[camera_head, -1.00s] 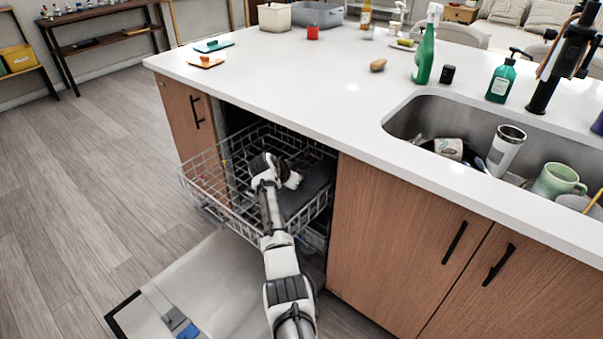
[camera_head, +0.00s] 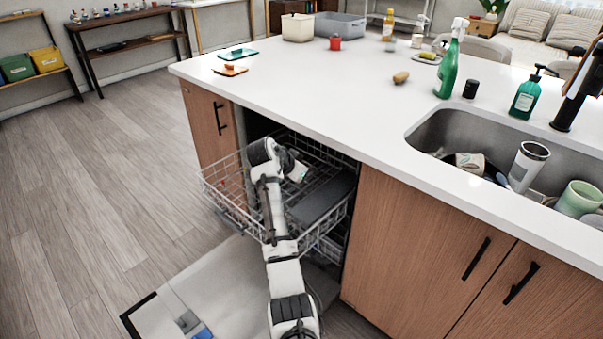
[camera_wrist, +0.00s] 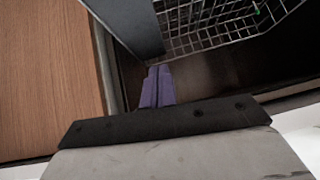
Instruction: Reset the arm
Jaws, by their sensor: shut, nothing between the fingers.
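My arm reaches from the bottom of the head view to the pulled-out dishwasher rack (camera_head: 225,205), and its wrist is over the rack. In the wrist view my gripper (camera_wrist: 157,88) shows as two purple fingers side by side, shut with nothing between them. The rack's wire mesh (camera_wrist: 205,25) lies beyond the fingertips. A dark grey panel (camera_wrist: 125,22) is at the upper left of the fingers; it also shows in the rack in the head view (camera_head: 320,200). The head view hides the fingers behind the wrist.
The open dishwasher door (camera_head: 215,285) lies low below the rack. The white countertop (camera_head: 330,95) overhangs the opening. A wooden cabinet (camera_head: 400,240) stands close on the right. The sink (camera_head: 450,130) holds a steel tumbler (camera_head: 527,165) and a green mug (camera_head: 580,198). Open floor (camera_head: 90,190) is at left.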

